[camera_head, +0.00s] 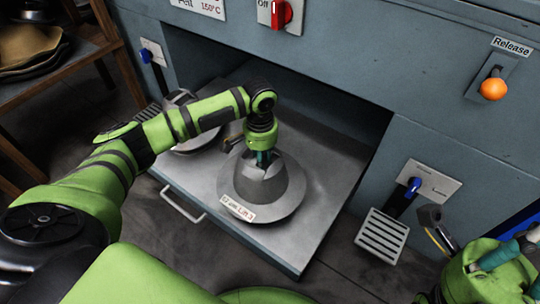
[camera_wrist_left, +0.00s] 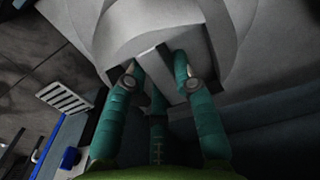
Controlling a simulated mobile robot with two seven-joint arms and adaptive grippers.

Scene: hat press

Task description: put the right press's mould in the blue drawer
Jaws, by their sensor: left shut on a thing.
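A grey metal mould (camera_head: 248,186), shaped like a brimmed hat with a label on its front brim, is on the pulled-out press tray (camera_head: 185,187); whether it touches the tray cannot be told. My left gripper (camera_head: 264,158) is over its crown, shut on the mould's top. In the left wrist view the teal fingers (camera_wrist_left: 158,75) close around the raised bar of the mould (camera_wrist_left: 130,32). My right gripper (camera_head: 500,258) is partly in view at the bottom right, and its fingertips are unclear. A strip of blue (camera_head: 520,221) shows at the right edge; whether it is the blue drawer cannot be told.
A second metal piece (camera_head: 195,141) lies left on the tray, partly behind my left arm. The grey press housing (camera_head: 350,60) rises behind, with an orange release knob (camera_head: 493,89). A blue-knobbed lever (camera_head: 413,185) and slotted pedal (camera_head: 382,236) are right. A hat rack (camera_head: 60,60) stands left.

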